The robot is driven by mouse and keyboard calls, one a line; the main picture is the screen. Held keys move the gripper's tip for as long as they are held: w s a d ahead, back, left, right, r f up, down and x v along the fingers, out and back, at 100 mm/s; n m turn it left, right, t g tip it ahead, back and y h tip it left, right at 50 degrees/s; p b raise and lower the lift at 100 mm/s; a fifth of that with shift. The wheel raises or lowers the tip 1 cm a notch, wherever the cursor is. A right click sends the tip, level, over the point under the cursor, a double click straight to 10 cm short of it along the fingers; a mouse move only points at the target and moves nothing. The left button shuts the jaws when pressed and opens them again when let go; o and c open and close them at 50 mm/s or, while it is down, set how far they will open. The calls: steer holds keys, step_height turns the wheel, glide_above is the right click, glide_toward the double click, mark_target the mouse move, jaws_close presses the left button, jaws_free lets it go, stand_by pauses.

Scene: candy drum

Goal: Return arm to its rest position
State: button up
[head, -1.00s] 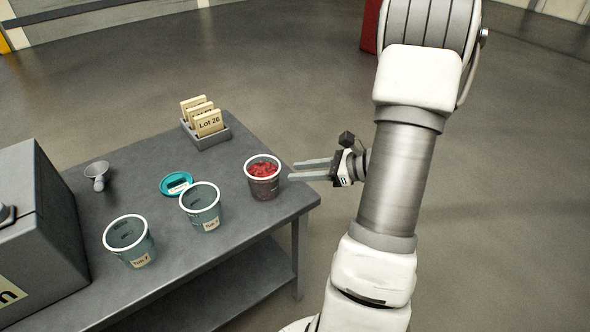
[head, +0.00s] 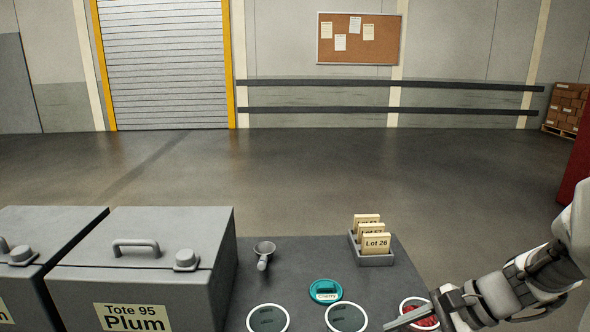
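My gripper (head: 402,322) is at the lower right of the head view, low in the picture. Its fingers are apart, with nothing seen between them. They overlap the tub of red candies (head: 417,303) in the picture; whether they touch it I cannot tell. My arm comes in from the right edge, partly cut off by the frame.
A teal Cherry lid (head: 326,291), a scoop (head: 263,254) and a card holder (head: 375,259) lie on the grey table (head: 310,262). Grey totes (head: 150,240) stand left. Open floor lies beyond.

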steer(key=s+a+r+n+t+h, duration=0.2)
steer(key=s+a+r+n+h, duration=0.3)
steer(key=s+r+n+h, duration=0.75)
step_height(320, 180, up, 12)
steer(key=w+n+y+p, duration=0.1)
steer(key=n+y+p, duration=0.2)
steer(key=p, duration=1.2)
steer(key=shift+w+d+r+y+p, duration=0.2)
steer(key=shift+w+y+p, duration=0.15)
steer(key=shift+y, duration=0.3)
